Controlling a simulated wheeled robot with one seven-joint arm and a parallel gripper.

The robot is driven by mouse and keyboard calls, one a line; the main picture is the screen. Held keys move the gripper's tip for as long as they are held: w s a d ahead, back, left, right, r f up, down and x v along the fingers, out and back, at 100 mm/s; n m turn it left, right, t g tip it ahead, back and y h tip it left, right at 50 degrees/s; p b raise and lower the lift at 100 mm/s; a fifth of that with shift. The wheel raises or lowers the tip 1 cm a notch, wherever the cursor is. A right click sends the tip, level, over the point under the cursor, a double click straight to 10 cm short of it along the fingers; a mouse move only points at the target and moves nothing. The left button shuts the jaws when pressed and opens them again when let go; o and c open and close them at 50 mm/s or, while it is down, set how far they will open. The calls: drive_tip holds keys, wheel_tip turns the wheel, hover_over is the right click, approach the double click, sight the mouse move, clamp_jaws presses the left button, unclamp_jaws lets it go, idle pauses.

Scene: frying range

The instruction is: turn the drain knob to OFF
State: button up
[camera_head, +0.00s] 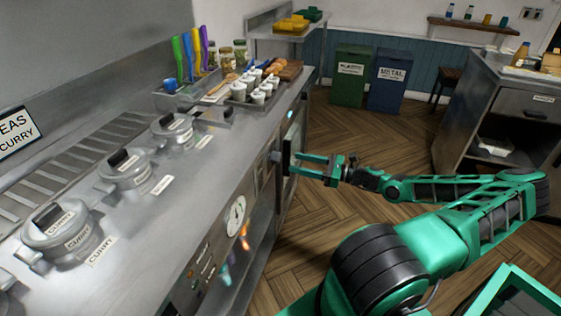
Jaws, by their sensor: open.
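A small grey knob-like part (276,156) sticks out from the front of the steel frying range (215,180). I take it for the drain knob, but its label and setting are too small to read. My green gripper (294,163) is at the front of the range, level with this part and just to its right. Its two fingers are spread apart and point left toward the range front. Nothing shows between them. I cannot tell whether the fingertips touch the range.
A round white dial (235,217) and small controls (201,262) are on the range front. Lidded pots (62,226) labelled curry and a tray of white cups (258,92) stand on top. A counter (500,95) stands at right. Wooden floor (375,130) is free behind my arm.

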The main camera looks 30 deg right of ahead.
sight(276, 157)
drive_tip(key=x, duration=0.7)
drive_tip(key=shift+c, duration=0.3)
drive_tip(key=c, duration=1)
